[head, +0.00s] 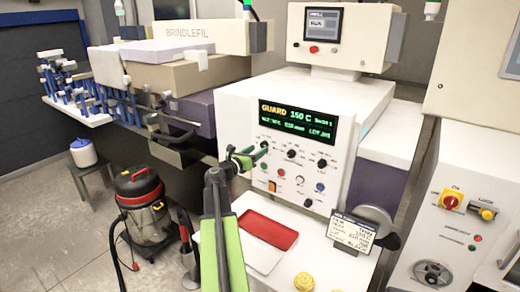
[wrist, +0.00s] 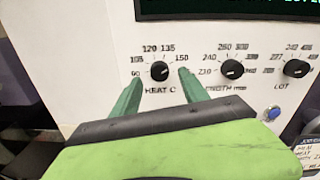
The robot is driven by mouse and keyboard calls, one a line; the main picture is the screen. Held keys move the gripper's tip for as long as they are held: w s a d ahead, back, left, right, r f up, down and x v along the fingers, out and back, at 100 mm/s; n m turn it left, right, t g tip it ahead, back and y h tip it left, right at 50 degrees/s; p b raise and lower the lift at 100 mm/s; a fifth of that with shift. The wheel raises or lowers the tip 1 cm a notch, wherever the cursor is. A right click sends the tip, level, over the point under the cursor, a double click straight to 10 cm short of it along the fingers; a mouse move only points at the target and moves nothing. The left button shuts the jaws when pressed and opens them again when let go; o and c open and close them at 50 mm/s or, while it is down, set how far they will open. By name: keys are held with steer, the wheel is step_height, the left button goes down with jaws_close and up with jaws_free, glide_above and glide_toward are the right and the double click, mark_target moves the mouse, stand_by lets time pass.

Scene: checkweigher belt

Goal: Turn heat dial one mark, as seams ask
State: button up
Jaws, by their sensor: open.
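The heat dial is a black knob (wrist: 159,71) labelled HEAT C on the white panel, with marks from 90 to 150 around it. I cannot tell which mark its pointer is at. My gripper (wrist: 159,79) is open, its green fingers to the left and right of the dial, apart from it in the picture; I cannot tell how far off the panel they are. In the head view my gripper (head: 246,157) is in front of the panel's upper left knob (head: 264,143). The dark display (head: 302,124) reads GUARD 150 C. No seams can be made out.
More black knobs (wrist: 232,69) sit right of the heat dial, with buttons and switches below. A red tray (head: 267,230) lies on the white shelf under the panel. A printed card (head: 352,232) and yellow pieces (head: 303,281) are at the right. A vacuum cleaner (head: 145,205) stands left.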

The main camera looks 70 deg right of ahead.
mark_target(264, 145)
steer(key=shift+x, duration=1.45)
jaws_close()
